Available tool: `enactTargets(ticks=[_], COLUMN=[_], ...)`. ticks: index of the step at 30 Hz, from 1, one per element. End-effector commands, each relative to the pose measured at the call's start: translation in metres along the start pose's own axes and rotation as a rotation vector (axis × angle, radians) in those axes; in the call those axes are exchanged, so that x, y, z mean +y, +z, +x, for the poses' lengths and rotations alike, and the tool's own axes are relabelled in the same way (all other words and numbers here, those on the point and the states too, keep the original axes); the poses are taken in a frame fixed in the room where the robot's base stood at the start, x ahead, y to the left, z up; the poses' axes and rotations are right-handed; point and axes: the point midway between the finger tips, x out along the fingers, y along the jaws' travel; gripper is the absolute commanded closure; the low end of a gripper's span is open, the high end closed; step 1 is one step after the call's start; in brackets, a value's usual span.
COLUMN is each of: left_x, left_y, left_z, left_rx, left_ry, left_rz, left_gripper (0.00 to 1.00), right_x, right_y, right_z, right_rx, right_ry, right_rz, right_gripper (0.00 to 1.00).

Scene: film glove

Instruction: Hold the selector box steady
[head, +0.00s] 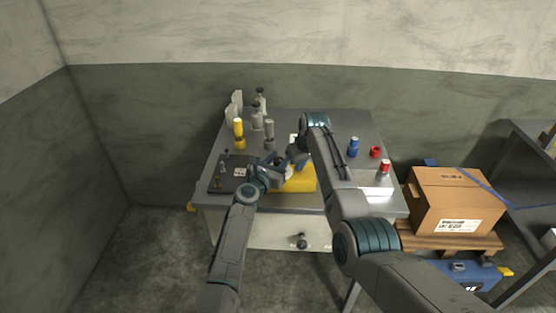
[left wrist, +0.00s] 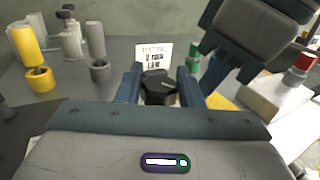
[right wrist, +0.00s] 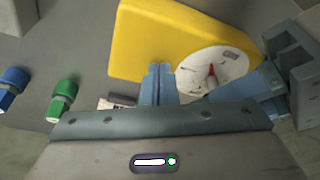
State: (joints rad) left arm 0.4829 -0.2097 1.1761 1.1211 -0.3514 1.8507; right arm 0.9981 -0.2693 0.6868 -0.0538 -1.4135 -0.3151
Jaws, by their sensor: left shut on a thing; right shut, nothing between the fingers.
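The selector box looks to be the yellow box (head: 300,181) at the table's front middle. The right wrist view shows its yellow body (right wrist: 143,42) and a pale round dial (right wrist: 190,82) with a red pointer. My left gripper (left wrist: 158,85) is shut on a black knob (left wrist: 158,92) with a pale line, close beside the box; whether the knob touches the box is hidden. My right gripper (right wrist: 160,70) is shut and empty, its fingertips together at the yellow body; contact cannot be told. In the head view both grippers are partly hidden by my arms.
Yellow (head: 239,130) and grey posts stand at the table's back left, beside a dark mat (head: 220,184). A printed card (left wrist: 153,51) stands behind the knob. Blue (head: 353,147) and red (head: 375,152) pieces are on the right. A cardboard box (head: 455,200) sits on a pallet beside the table.

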Motion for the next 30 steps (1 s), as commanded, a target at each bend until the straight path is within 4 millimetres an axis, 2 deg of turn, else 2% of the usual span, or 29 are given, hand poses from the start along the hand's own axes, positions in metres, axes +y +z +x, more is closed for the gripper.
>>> enactTargets(ticks=[1,8,9,12,23,26,30], left_x=[-0.002,-0.002,-0.002,-0.002,0.000,0.000,-0.001], left_y=[-0.003,-0.003,-0.003,-0.003,-0.002,-0.002,-0.002], left_z=[0.000,0.000,0.000,0.000,-0.004,-0.015,-0.039], left_rx=[0.003,0.004,0.004,0.003,0.000,0.000,0.000], left_ry=[-0.003,-0.003,-0.003,-0.003,0.000,0.000,0.000], left_rz=[-0.003,-0.003,-0.003,-0.002,-0.001,0.000,0.001], left_gripper=[0.89,0.89,0.63,0.45,0.45,0.45,0.45], right_x=[-0.004,-0.004,-0.004,-0.004,-0.002,-0.002,-0.001], right_y=[0.004,0.004,0.004,0.004,0.005,0.005,0.005], right_z=[0.006,0.006,0.006,0.006,0.006,0.006,0.006], right_rx=[-0.011,-0.011,-0.011,-0.011,-0.012,-0.012,-0.012], right_ry=[-0.008,-0.008,-0.008,-0.008,-0.005,-0.005,-0.005], right_rz=[-0.001,-0.001,-0.001,-0.001,0.000,0.000,0.001], right_gripper=[1.00,1.00,1.00,1.00,1.00,1.00,1.00])
